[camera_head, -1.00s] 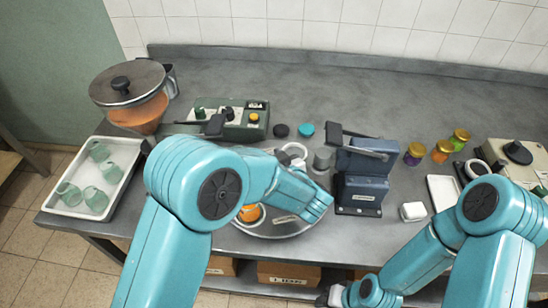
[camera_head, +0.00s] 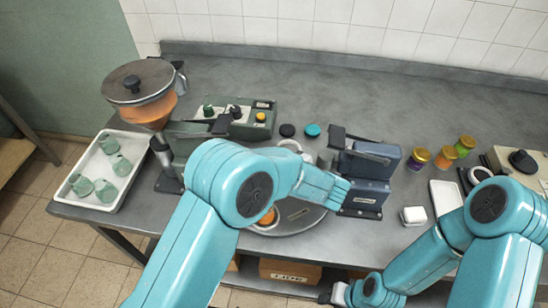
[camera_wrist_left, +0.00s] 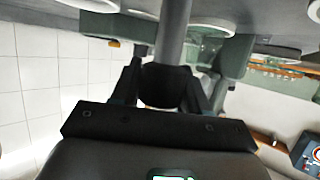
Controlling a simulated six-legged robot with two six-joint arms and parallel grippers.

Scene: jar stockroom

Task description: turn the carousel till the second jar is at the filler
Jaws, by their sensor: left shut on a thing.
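The carousel (camera_head: 290,229) is a round grey plate at the table's front middle, largely hidden by my left arm. A jar with orange contents (camera_head: 267,217) shows on it beside the arm; a white ring-shaped rim (camera_head: 290,146) shows behind. The filler has an orange hopper (camera_head: 147,108) with a brown lid, left of the carousel. My left gripper (camera_wrist_left: 168,88) is hidden in the head view; in the wrist view it is shut around a dark grip on a grey post (camera_wrist_left: 173,35). My right gripper (camera_head: 328,297) is low at the front edge; its fingers are unclear.
A white tray (camera_head: 77,207) with several pale green jars is at left. A green control box (camera_head: 249,121) stands behind the carousel and a blue machine (camera_head: 366,178) right of it. Jars with yellow lids (camera_head: 418,158) stand farther right. The back of the table is clear.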

